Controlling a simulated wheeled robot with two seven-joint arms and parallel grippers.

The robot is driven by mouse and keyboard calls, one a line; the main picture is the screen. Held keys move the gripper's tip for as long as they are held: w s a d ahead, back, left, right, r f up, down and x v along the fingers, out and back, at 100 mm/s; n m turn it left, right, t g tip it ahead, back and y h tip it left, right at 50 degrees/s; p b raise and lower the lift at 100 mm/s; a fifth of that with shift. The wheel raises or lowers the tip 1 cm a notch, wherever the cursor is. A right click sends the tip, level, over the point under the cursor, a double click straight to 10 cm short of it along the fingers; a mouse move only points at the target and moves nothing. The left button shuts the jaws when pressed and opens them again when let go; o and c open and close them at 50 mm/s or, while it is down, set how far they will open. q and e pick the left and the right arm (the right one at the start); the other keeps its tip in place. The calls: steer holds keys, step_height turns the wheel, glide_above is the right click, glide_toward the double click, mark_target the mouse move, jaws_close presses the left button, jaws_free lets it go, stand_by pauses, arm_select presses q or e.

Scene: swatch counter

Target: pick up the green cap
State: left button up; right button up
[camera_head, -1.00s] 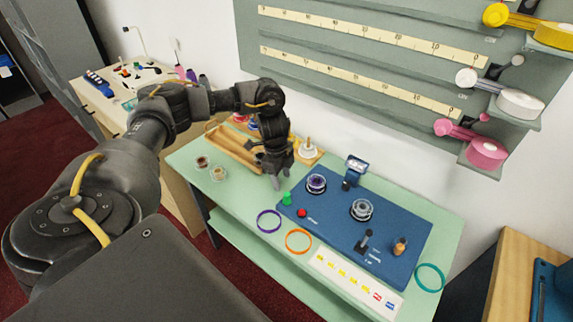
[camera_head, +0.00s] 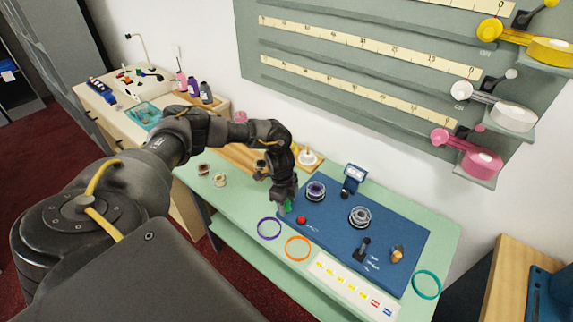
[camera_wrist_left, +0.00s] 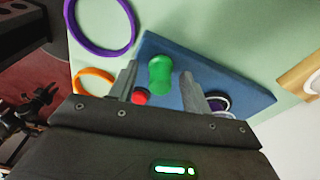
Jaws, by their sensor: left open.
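In the left wrist view the green cap (camera_wrist_left: 160,73) shows between the two finger tips, with space on either side. My left gripper (camera_head: 282,208) is open and points down, right over the cap; it also shows in the left wrist view (camera_wrist_left: 158,82). I cannot tell whether a finger touches the cap.
The blue board (camera_head: 335,235) carries a red button (camera_head: 301,220), dark-and-clear round pots and a black lever (camera_head: 363,246). A purple ring (camera_head: 269,228) and an orange ring (camera_head: 298,248) lie in front. A wooden tray (camera_head: 245,157) and small jars (camera_head: 220,180) are at the left.

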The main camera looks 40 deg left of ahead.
arm_select(q)
steer(key=c, duration=0.9)
steer(key=shift+r, duration=0.1)
